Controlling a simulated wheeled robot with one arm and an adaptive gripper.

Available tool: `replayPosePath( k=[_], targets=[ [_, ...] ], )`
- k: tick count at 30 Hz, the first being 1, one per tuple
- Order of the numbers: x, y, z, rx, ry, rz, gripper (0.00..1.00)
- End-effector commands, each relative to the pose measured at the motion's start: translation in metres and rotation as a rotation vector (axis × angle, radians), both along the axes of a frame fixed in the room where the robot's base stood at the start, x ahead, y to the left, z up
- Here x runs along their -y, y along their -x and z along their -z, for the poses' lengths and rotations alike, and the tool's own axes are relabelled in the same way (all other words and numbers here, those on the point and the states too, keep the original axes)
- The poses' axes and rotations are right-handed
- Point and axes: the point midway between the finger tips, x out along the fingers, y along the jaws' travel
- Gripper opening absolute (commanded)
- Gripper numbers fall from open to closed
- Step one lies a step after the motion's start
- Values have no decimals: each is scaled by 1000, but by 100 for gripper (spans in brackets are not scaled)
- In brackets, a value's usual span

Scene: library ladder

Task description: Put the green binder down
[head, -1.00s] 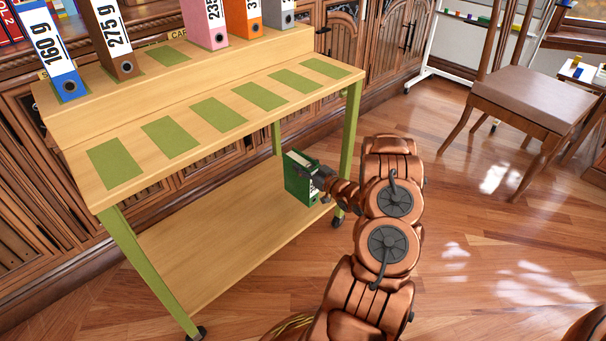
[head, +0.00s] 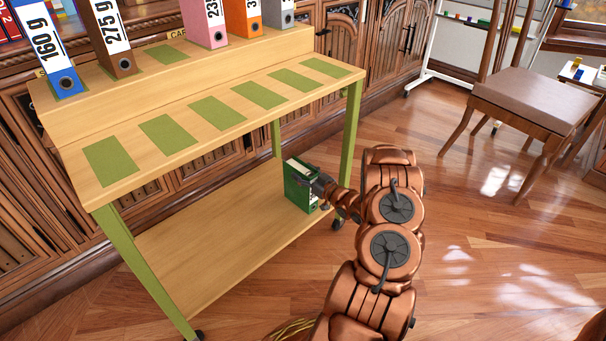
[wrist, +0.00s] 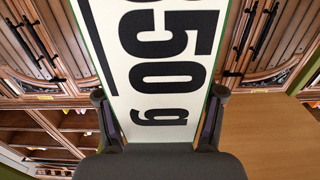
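The green binder (head: 298,188) is upright at the right end of the cart's lower shelf (head: 215,245). Its base is at or just above the shelf board; I cannot tell whether it touches. My gripper (head: 322,188) reaches it from the right. In the wrist view the binder's white label (wrist: 155,70) reads "50 g", with its first digit cut off. The fingers of my gripper (wrist: 158,118) lie against both sides of the binder and are shut on it. The binder's far side is hidden.
The cart's upper board (head: 130,190) has several empty green patches. Labelled binders, such as a blue one (head: 66,82) and a brown one (head: 123,64), stand on the raised step. A chair (head: 530,100) stands right. Most of the lower shelf is clear.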

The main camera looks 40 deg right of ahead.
Motion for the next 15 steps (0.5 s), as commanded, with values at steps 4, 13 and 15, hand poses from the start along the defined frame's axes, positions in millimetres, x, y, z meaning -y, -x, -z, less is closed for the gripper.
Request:
replayPosePath(
  k=[4, 13, 15],
  targets=[
    [0, 0, 0, 0, 0, 0, 87],
    [0, 0, 0, 0, 0, 0, 91],
    [0, 0, -1, 0, 0, 0, 91]
  ],
)
